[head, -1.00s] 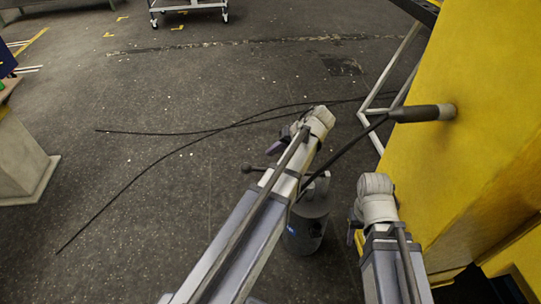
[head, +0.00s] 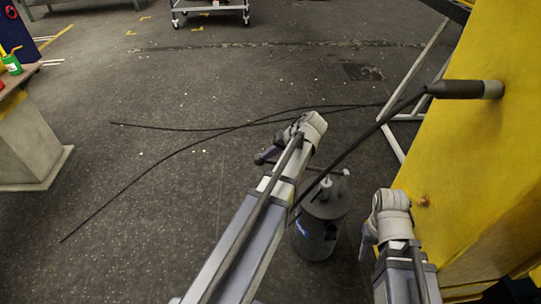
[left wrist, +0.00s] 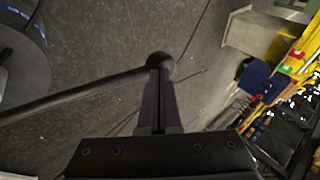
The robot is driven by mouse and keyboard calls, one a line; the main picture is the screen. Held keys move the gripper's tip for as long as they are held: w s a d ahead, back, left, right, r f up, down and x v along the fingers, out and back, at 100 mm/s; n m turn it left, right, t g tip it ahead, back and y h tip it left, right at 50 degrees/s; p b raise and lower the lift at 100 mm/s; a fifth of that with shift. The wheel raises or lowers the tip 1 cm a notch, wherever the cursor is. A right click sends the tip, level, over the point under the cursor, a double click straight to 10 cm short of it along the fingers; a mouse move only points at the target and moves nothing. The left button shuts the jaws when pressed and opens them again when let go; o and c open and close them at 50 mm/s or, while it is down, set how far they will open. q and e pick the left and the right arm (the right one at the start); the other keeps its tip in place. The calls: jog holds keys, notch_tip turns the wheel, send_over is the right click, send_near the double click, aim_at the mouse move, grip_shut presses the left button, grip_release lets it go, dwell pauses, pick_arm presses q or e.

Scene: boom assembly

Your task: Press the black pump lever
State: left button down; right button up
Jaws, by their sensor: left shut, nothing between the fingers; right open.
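The grey pump can (head: 318,238) stands on the floor, partly behind my left arm in the head view. The black pump lever (left wrist: 80,93) is a rod with a round knob (left wrist: 160,62) in the left wrist view. My left gripper (head: 267,156) is shut and empty by the knob end. In the left wrist view its fingertips (left wrist: 160,75) overlap the knob; I cannot tell whether they touch. In the head view my left arm hides much of the lever. My right gripper (head: 367,245) is open and empty beside the yellow body, its fingers partly hidden.
A black hose runs to a dark connector (head: 465,90) on the yellow body (head: 495,150) at the right. Thin black cables (head: 170,157) lie on the floor. A bench (head: 30,145) stands far left, and a cart (head: 210,10) at the back. The left-middle floor is otherwise clear.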

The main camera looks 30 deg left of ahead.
pick_arm(q)
notch_tip(320, 180, down, 10)
jog(key=s+a+t+h+b, duration=0.1)
jog(key=s+a+h+b, duration=0.1)
jog(key=b, duration=0.6)
pick_arm(e)
notch_tip(320, 180, down, 8)
jog(key=shift+d, duration=0.3)
pick_arm(q)
jog(key=shift+s, duration=0.1)
pick_arm(e)
jog(key=shift+s+f, duration=0.1)
jog(key=shift+s, duration=0.05)
pick_arm(q)
jog(key=a+p+v, duration=0.1)
jog(key=p+v, duration=1.2)
jog(key=v, duration=0.1)
jog(key=shift+r, duration=0.6)
pick_arm(e)
notch_tip(320, 180, up, 14)
jog(key=d, duration=0.1)
jog(key=shift+w+d+f, duration=0.15)
jog(key=shift+w+f, duration=0.05)
jog(key=shift+w, duration=0.05)
